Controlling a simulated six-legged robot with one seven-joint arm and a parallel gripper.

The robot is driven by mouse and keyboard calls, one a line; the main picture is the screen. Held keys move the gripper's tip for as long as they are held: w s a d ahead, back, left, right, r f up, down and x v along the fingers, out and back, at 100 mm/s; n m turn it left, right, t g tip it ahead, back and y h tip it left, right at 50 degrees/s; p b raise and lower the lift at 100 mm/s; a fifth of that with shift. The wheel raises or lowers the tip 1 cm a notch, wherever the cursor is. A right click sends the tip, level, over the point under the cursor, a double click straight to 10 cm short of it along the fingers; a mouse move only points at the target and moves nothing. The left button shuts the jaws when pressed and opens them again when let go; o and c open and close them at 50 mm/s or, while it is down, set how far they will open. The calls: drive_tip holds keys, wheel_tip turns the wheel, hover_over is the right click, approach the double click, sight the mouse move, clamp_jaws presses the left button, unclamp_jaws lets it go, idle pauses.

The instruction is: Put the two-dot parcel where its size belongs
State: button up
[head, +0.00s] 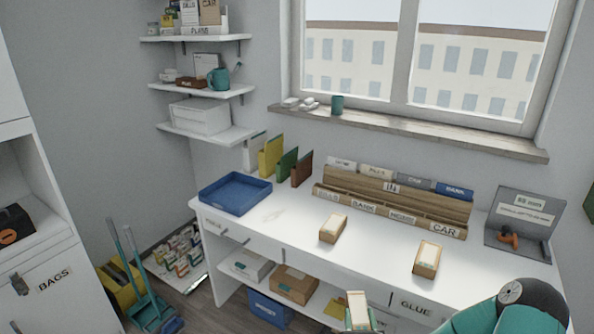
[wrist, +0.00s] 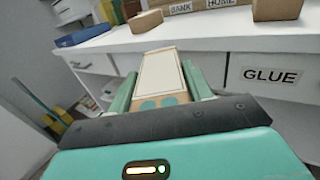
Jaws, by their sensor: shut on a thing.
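My gripper (wrist: 160,88) is shut on a small tan parcel (wrist: 161,70) with a pale top. Two teal dots show on the parcel's near end in the wrist view. In the head view the held parcel (head: 357,302) is at the bottom, in front of the desk's front edge. A grey gauge stand (head: 525,208) with a "mm" label, its first figures hard to read, stands at the desk's right end. Two similar parcels lie on the white desk (head: 290,222), one in the middle (head: 333,228) and one further right (head: 427,259). Their dots cannot be seen.
A wooden sorter (head: 400,190) with labelled slots stands along the back of the desk. A blue tray (head: 235,192) is at the desk's left end. Cartons (head: 294,283) sit on the shelf below. The drawer labelled GLUE (wrist: 270,75) is ahead on the right.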

drive_tip(key=a, duration=0.1)
drive_tip(key=w+a, duration=0.1)
drive_tip(key=shift+a+f, duration=0.3)
drive_tip(key=shift+f, duration=0.1)
drive_tip(key=shift+s+d+f, duration=0.15)
drive_tip(key=shift+s+d, duration=0.05)
drive_tip(key=shift+d, duration=0.05)
drive_tip(key=shift+a+f, duration=0.1)
drive_tip(key=shift+w+r, duration=0.15)
drive_tip(key=shift+r, duration=0.2)
